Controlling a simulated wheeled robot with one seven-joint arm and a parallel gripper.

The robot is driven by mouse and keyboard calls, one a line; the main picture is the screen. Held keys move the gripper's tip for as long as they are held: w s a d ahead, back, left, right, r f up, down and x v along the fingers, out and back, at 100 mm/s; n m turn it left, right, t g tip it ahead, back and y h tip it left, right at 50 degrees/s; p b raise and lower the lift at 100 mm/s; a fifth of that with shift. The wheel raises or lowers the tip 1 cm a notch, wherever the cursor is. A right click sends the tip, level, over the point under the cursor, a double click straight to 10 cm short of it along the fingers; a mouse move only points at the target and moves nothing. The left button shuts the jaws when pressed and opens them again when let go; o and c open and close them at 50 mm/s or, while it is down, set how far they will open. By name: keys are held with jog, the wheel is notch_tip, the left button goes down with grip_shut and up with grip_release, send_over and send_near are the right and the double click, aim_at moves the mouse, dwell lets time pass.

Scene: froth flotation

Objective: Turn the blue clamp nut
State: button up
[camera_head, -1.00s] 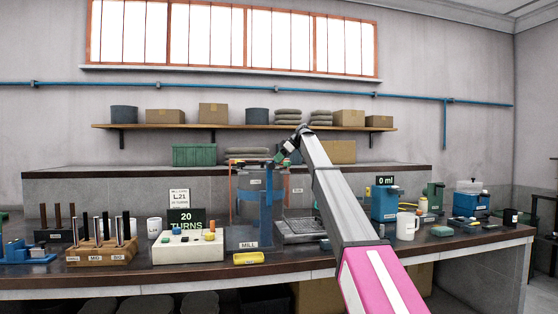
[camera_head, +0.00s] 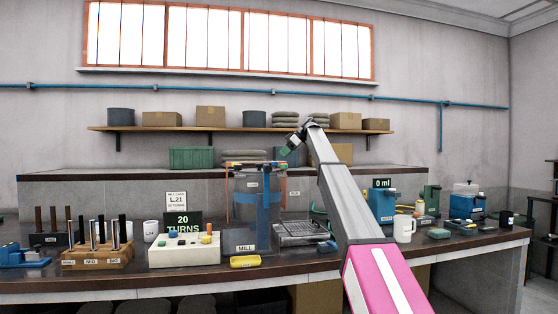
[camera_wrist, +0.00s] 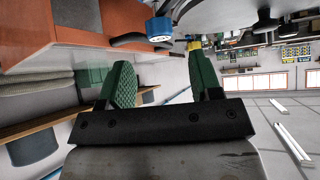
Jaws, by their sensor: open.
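My gripper (camera_head: 284,152) hangs over the right side of the mill (camera_head: 245,240), near its top, with green fingers pointing down and left. In the wrist view my gripper (camera_wrist: 162,72) is open, with nothing between its two green fingers. A round blue part with a pale face (camera_wrist: 160,28) shows beyond the fingertips; it may be the blue clamp nut, but I cannot be sure. A small yellow and blue part (camera_wrist: 193,43) shows near the right finger. In the head view the nut is too small to make out at the mill's top.
A sign (camera_head: 182,224) reads 20 TURNS above a white button box (camera_head: 184,254). A yellow piece (camera_head: 245,261) lies in front of the mill. A grated tray (camera_head: 300,232) is right of it. A white mug (camera_head: 404,230) and blue devices stand further right.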

jog(key=v, duration=0.4)
jog(key=shift+d+r, duration=0.2)
